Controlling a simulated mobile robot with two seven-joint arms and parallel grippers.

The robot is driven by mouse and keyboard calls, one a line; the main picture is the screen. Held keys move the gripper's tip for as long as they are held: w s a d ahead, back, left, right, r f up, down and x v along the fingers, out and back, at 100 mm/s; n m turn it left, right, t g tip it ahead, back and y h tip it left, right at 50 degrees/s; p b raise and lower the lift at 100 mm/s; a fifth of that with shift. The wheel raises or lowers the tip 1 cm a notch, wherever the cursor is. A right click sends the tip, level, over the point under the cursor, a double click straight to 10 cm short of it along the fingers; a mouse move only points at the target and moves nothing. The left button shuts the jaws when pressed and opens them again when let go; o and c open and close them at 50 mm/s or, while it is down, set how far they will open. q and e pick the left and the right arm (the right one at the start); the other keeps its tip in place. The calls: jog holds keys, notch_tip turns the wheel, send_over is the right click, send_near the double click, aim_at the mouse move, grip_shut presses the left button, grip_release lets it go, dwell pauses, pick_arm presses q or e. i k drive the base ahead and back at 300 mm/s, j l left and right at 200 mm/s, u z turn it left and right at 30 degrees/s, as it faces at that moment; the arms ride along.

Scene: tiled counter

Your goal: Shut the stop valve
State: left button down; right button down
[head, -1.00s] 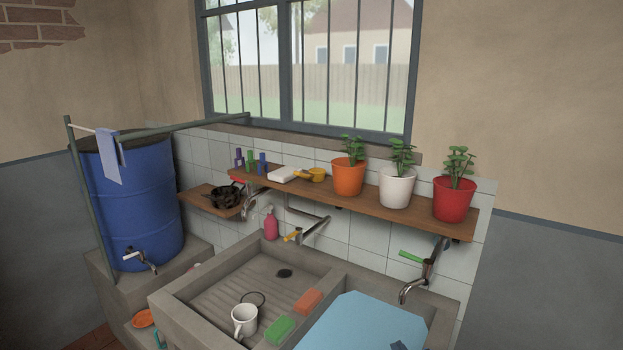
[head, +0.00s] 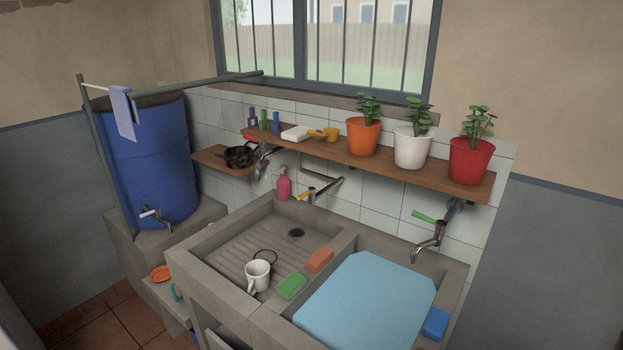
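Several lever-handled fittings show, and I cannot tell for certain which is the stop valve. That tap (head: 430,243) has a green lever (head: 425,216) and hangs over the right basin. A middle tap with a yellow lever (head: 303,196) stands at the back of the left basin. A fitting with a red handle (head: 251,139) is at the shelf's left end. Whether any of them is open or shut is too small to tell. Neither gripper is in view.
A wooden shelf (head: 400,174) with potted plants runs above the sink. A mug (head: 257,276), sponges and a pink bottle (head: 284,184) are around the left basin. A light blue sheet (head: 370,300) covers the right basin. A blue barrel (head: 150,165) stands left.

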aim_at(310, 189)
jog(key=j+z, duration=0.2)
jog(key=z, duration=0.3)
jog(key=j+z, duration=0.25)
jog(key=z, duration=0.2)
jog(key=k+j+z, duration=0.1)
jog(key=j+z, duration=0.15)
jog(key=j, duration=0.15)
jog(key=k+j+z, duration=0.25)
jog(key=j, duration=0.15)
jog(key=k+j+z, duration=0.1)
jog(key=j, duration=0.3)
jog(key=k+j+z, duration=0.1)
jog(key=j, duration=0.3)
jog(key=k+j, duration=0.2)
jog(key=j, duration=0.2)
jog(key=k+j, duration=0.25)
jog(key=j, duration=0.15)
jog(key=k+j, duration=0.2)
jog(key=j, duration=0.15)
